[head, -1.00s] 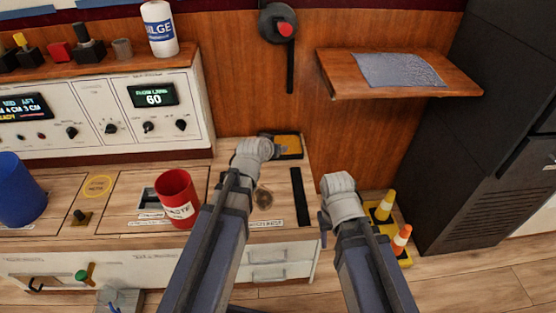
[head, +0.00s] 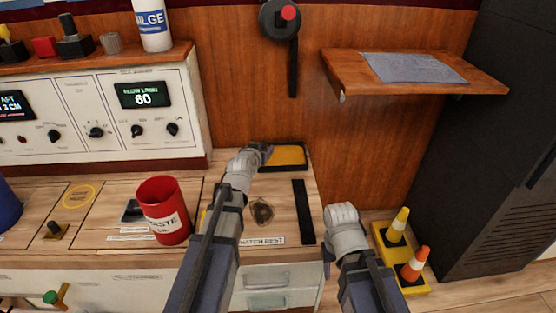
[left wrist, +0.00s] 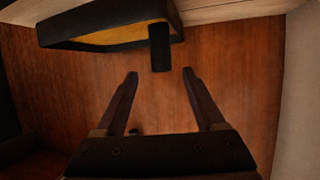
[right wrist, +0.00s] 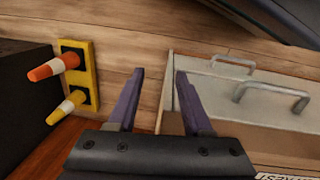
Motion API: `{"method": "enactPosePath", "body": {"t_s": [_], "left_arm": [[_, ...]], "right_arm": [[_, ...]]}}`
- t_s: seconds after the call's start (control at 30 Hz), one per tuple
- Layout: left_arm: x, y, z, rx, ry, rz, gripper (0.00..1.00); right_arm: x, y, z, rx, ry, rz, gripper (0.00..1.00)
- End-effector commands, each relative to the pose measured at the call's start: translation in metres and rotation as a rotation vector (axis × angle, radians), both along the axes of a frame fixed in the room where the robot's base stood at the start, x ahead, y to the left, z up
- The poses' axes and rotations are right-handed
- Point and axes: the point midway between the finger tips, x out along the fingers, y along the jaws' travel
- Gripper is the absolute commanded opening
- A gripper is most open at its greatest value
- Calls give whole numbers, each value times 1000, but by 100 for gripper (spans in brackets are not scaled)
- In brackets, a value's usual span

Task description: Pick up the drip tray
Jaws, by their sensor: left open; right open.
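The drip tray (head: 290,168), black-rimmed with a yellow-orange inside, lies at the back of the wooden counter against the panelled wall. My left gripper (head: 266,152) is at the tray's left end, open. In the left wrist view, the tray (left wrist: 90,42) shows at the top with a dark handle (left wrist: 159,48) sticking out of it. The handle is in line with the gap between my open left fingers (left wrist: 160,75), just beyond their tips, with nothing between them. My right gripper (right wrist: 160,72) is open and empty, low beside the counter's right end; the head view hides its fingers.
A red waste cup (head: 165,212) stands on the counter left of my left arm. A black strip (head: 304,212) lies on the counter at the right. A wooden shelf (head: 340,72) juts from the wall. Cones on a yellow base (head: 414,286) stand on the floor by a dark cabinet (head: 470,150).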

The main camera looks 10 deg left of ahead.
Motion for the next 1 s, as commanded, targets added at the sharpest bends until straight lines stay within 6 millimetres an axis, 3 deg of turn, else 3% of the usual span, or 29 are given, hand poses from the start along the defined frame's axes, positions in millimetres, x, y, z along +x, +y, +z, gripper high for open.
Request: {"method": "enactPosePath", "body": {"t_s": [0.23,0.53,0.77,1.0], "left_arm": [[9,1,-7,0,1,0,71],[46,4,-26,0,1,0,71],[47,3,-25,0,1,0,71],[46,3,-25,0,1,0,48]], "right_arm": [[0,0,-7,0,0,0,50],[0,0,-26,1,-2,0,50],[0,0,-25,1,-2,0,50],[0,0,-25,1,-2,0,50]]}}
